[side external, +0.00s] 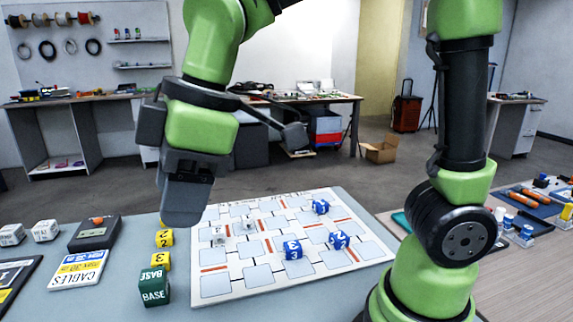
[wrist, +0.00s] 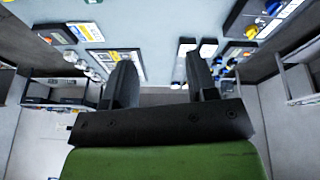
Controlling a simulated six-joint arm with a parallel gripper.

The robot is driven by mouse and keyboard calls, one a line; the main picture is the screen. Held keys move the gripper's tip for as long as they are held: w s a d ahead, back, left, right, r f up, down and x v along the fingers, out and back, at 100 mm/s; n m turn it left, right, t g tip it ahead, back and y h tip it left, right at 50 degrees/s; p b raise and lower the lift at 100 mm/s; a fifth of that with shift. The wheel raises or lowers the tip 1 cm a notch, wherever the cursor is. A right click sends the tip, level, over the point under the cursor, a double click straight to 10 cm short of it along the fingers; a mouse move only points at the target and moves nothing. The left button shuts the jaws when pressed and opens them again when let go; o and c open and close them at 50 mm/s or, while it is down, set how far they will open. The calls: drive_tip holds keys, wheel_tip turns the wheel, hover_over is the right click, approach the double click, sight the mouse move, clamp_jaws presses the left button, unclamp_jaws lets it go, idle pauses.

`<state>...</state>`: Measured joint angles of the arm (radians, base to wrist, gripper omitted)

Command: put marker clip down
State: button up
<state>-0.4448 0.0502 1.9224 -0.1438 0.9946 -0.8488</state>
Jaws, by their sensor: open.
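My gripper (side external: 183,212) points down above the grey table, by the left edge of the white grid board (side external: 222,288) in the side view. In the wrist view my gripper (wrist: 160,75) has its two dark fingers apart, with nothing seen between them. I cannot make out a thing that is surely the marker clip in either view. Yellow cubes (side external: 162,261) stand beside the board's left edge.
A green BASE block (side external: 154,287) stands front left of the board. A black box with an orange top piece (side external: 95,233), a CABLES card (side external: 78,270) and white cubes (side external: 45,231) lie farther left. Orange cylinders (side external: 523,200) lie on a blue tray at right.

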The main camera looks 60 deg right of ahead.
drive_tip(key=s+d+r+m+t, duration=0.2)
drive_tip(key=s+d+m+t, duration=0.2)
drive_tip(key=s+d+m, duration=0.6)
drive_tip(key=d+m, duration=0.1)
drive_tip(key=m, duration=0.4)
drive_tip(key=shift+s+h, duration=0.3)
drive_tip(key=shift+s, duration=0.1)
drive_tip(key=shift+o, duration=0.8)
